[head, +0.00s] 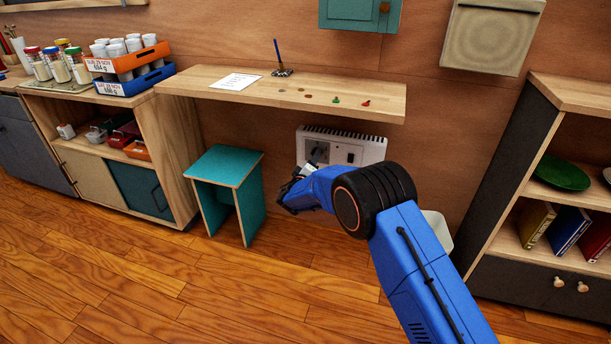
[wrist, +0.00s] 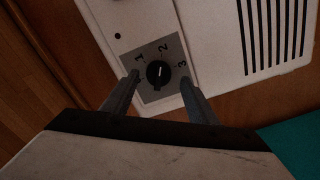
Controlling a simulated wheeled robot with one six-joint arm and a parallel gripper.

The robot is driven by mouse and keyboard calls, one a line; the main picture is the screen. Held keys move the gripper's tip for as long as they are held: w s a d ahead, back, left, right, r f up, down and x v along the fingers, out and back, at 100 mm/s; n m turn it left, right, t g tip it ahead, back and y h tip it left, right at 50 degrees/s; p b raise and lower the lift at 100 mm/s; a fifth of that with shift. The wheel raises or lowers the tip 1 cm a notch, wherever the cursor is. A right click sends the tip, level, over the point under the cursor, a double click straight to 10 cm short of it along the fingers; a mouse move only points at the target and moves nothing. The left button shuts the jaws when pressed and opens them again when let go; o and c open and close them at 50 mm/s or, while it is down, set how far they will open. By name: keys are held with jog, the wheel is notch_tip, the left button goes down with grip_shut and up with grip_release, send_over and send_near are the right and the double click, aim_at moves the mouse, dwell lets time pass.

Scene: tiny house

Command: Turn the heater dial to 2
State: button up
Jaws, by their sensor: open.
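A white heater (head: 368,151) is on the wall below the wooden shelf; its corner fills the top of the wrist view (wrist: 210,30). Its black round dial (wrist: 158,74) sits on a grey plate marked 1, 2 and 3. The dial's short white mark points up in the wrist view, roughly toward the 2. My gripper (wrist: 159,80) is open, with one finger on each side of the dial and gaps visible between. I cannot tell how far the fingertips are from the plate. In the head view my gripper (head: 290,190) is in front of the heater's lower left, partly hidden by my arm.
A teal stool (head: 226,168) stands left of my gripper. The wooden shelf (head: 220,88) juts out above the heater, with a paper and small items on it. A bookcase (head: 510,170) stands at the right. The floor in front is clear.

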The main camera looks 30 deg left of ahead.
jog(key=v, duration=1.5)
jog(key=shift+s, duration=0.2)
jog(key=shift+d, duration=0.15)
